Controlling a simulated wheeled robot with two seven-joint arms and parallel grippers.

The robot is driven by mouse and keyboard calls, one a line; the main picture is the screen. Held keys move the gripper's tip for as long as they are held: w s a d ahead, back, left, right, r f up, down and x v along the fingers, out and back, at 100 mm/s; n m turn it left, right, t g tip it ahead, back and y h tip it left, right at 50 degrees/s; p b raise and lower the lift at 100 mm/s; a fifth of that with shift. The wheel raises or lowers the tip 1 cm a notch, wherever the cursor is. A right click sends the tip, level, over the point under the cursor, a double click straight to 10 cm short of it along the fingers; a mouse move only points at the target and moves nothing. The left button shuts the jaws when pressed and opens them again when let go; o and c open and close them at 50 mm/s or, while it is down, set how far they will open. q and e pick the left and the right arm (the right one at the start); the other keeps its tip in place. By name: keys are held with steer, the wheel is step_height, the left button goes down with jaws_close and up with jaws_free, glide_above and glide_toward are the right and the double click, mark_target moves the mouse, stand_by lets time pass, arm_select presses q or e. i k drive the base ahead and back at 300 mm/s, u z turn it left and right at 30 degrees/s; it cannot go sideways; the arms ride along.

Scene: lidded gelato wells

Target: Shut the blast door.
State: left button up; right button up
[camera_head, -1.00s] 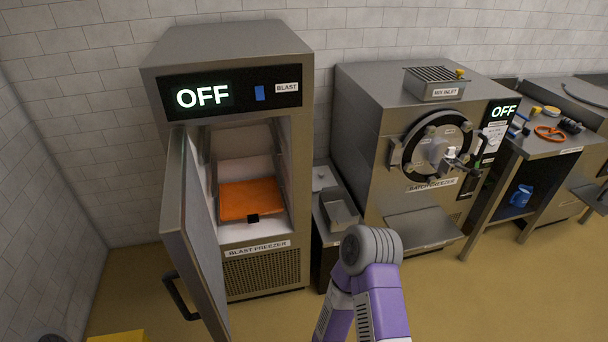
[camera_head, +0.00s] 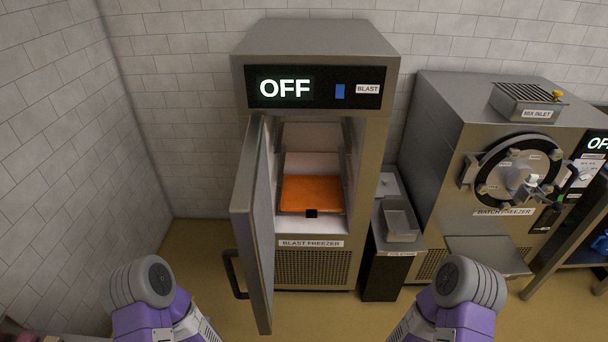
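The blast freezer (camera_head: 318,45) stands ahead of me, and its display reads OFF. Its door (camera_head: 256,215) is hinged on the left and stands wide open, swung out toward me. A dark handle (camera_head: 233,273) is on the door's outer left face, low down. Inside the lit chamber lies an orange slab (camera_head: 311,193) with a small black piece at its front edge. Purple and grey links of both my arms show at the bottom, left and right of the door and apart from it. Neither gripper is in view.
The batch freezer (camera_head: 440,130) stands to the right, with a narrow dark counter (camera_head: 382,262) holding a metal pan (camera_head: 401,222) between the two machines. A tiled wall (camera_head: 60,120) runs along the left. Yellow floor (camera_head: 196,250) is free left of the door.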

mark_target(250, 211)
steer(key=k, duration=0.5)
steer(key=u, duration=0.55)
steer(key=i, duration=0.95)
